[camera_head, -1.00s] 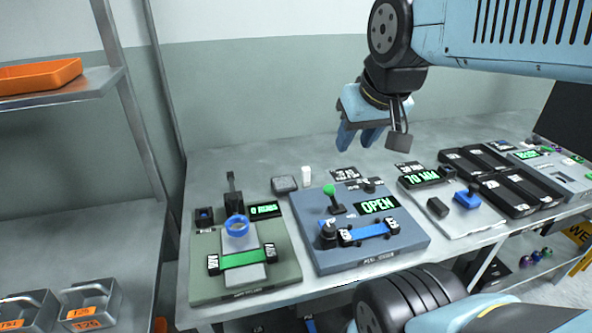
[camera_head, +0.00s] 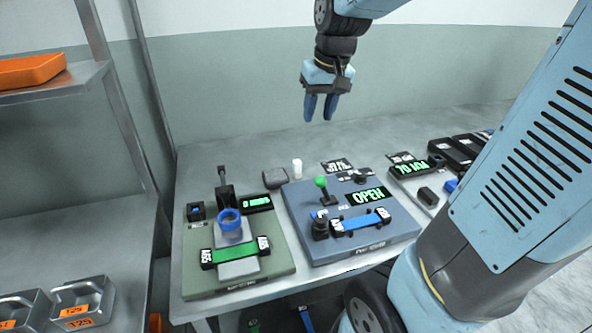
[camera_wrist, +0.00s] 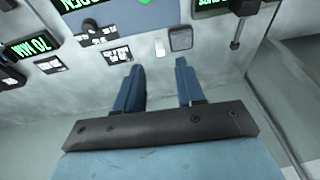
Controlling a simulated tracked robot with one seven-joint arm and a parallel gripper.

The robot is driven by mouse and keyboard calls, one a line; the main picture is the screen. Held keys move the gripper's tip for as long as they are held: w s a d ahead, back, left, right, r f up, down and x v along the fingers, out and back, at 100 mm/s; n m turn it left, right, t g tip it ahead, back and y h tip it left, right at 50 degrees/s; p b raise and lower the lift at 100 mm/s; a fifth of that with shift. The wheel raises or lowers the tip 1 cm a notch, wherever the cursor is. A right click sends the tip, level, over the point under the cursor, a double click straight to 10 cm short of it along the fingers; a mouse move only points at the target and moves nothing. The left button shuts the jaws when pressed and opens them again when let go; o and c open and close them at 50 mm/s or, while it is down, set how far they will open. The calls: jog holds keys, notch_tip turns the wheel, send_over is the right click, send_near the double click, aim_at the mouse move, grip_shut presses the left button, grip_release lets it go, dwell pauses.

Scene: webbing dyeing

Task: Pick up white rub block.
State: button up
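The white rub block (camera_head: 297,169) stands upright on the grey table, behind the blue-grey panel and beside a dark grey block. It also shows in the wrist view (camera_wrist: 159,48), beyond my fingertips and between them in the picture. My gripper (camera_head: 320,118) hangs above the back of the table with its fingers pointing down. In the wrist view my gripper (camera_wrist: 158,66) has its two blue fingers apart with nothing between them. It is clear of the block.
A dark grey block (camera_head: 275,178) sits just left of the white block. A green panel (camera_head: 285,262) with a lever and a blue-grey panel (camera_head: 408,232) with a green-knobbed lever stand in front. Printed labels (camera_head: 337,165) lie to the right. A metal shelf (camera_head: 60,95) is at left.

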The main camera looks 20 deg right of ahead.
aim_at(297, 161)
jog(key=w+f+g, duration=0.3)
jog(key=w+f, duration=0.8)
jog(key=w, duration=0.3)
jog(key=shift+h, duration=0.4)
jog(key=f, duration=1.4)
jog(key=shift+s+a, duration=0.1)
jog(key=shift+a, duration=0.2)
jog(key=shift+r, duration=0.1)
grip_shut()
